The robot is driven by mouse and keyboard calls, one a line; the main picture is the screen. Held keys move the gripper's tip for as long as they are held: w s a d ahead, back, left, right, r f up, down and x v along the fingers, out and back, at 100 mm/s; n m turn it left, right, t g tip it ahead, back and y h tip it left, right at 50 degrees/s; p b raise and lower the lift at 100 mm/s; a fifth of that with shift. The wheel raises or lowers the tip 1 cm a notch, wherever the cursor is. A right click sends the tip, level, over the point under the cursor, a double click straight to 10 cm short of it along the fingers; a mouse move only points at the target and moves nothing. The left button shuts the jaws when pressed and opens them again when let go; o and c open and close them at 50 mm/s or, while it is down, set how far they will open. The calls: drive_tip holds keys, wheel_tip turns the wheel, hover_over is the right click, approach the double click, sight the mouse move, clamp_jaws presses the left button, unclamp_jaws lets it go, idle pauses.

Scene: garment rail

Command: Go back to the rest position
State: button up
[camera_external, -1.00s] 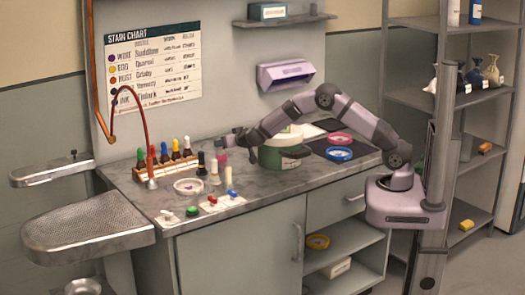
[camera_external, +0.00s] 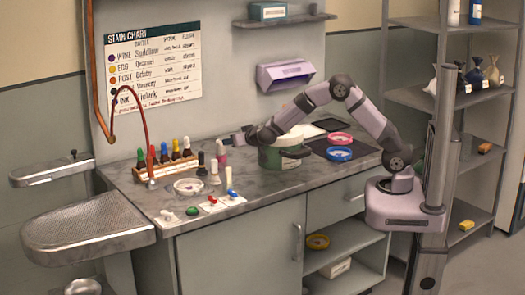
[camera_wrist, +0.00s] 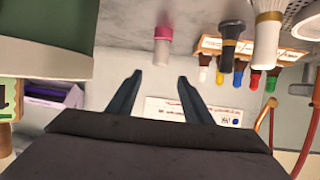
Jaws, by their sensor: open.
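My gripper (camera_external: 238,137) is above the counter, left of the green canister (camera_external: 284,153) and near the back wall. In the wrist view its two dark fingers (camera_wrist: 158,92) stand apart with nothing between them. In that view the canister (camera_wrist: 45,40) fills the upper left corner. A pink-capped bottle (camera_wrist: 165,40) lies beyond the fingertips and apart from them. My arm arches from its base at the right across to the gripper.
A rack of colour-capped bottles (camera_external: 165,165) stands on the counter (camera_external: 262,192) at left. A white dish (camera_external: 188,187) and small coloured items sit in front. Pink (camera_external: 339,139) and blue (camera_external: 338,154) rings lie at right. A purple wall holder (camera_external: 285,74) hangs behind.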

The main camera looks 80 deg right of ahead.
drive_tip(key=s+a+n+t+y+p, duration=0.1)
drive_tip(key=s+a+n+y, duration=0.3)
drive_tip(key=a, duration=0.5)
drive_tip(key=s+a+n+y+p, duration=0.15)
drive_tip(key=a+y, duration=0.35)
drive_tip(key=a, duration=0.5)
drive_tip(key=s+a+f+n+g+y+p, duration=0.1)
drive_tip(key=s+a+f+n+g, duration=0.15)
drive_tip(key=s, duration=0.55)
drive_tip(key=s+a+f+n+g+y, duration=0.1)
drive_tip(key=s+a+g+y, duration=0.15)
drive_tip(key=s, duration=0.45)
drive_tip(key=s+d+f+n+g+h+p, duration=0.1)
drive_tip(key=s+g, duration=0.3)
drive_tip(key=s, duration=1.2)
drive_tip(key=shift+d+f+h, duration=0.15)
drive_tip(key=shift+f+h, duration=0.35)
drive_tip(key=shift+h, duration=0.05)
